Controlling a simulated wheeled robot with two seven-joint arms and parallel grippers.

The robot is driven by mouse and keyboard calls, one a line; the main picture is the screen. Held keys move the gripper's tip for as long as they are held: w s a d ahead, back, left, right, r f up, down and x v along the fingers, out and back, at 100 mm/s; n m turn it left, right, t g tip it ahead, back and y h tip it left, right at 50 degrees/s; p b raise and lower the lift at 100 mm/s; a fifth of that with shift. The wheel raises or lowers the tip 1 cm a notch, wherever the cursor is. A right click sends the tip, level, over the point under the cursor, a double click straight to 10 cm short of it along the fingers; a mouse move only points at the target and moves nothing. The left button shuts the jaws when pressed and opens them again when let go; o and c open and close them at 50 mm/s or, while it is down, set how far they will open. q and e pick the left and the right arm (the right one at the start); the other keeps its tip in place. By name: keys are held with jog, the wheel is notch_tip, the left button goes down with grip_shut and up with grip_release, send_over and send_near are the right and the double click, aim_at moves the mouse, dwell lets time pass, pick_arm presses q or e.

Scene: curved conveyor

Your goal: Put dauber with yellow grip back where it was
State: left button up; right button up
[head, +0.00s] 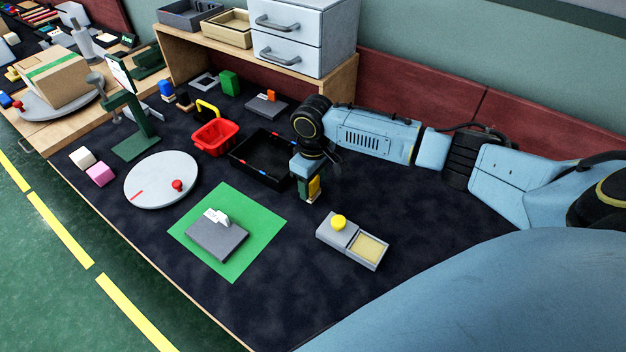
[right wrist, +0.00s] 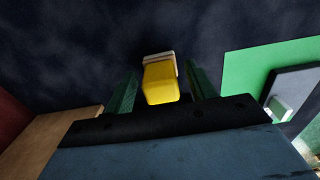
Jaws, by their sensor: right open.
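The dauber with yellow grip (head: 315,188) is upright at the right gripper, partly hidden by it in the head view. In the right wrist view the yellow grip (right wrist: 160,83) shows between the two green fingers, with a pale band beyond it and the dark mat behind. My right gripper (head: 308,190) is open around the dauber and points down; small gaps show beside the grip. Whether the dauber's foot touches the mat I cannot tell. A dauber with blue grip (head: 166,88) stands at the back left. My left gripper is not in view.
A black tray (head: 262,178) lies just left of the gripper. A grey block with yellow knob and pad (head: 352,240) lies in front. A green sheet (head: 250,258) carries a grey pad with a white piece. A red basket (head: 215,137) and round disc (head: 160,168) are further left.

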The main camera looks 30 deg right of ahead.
jog(key=shift+r, duration=0.35)
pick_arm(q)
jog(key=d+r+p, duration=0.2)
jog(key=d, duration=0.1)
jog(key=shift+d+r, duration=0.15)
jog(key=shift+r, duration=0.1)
pick_arm(e)
notch_tip(320, 180, up, 12)
jog(key=shift+f, duration=0.15)
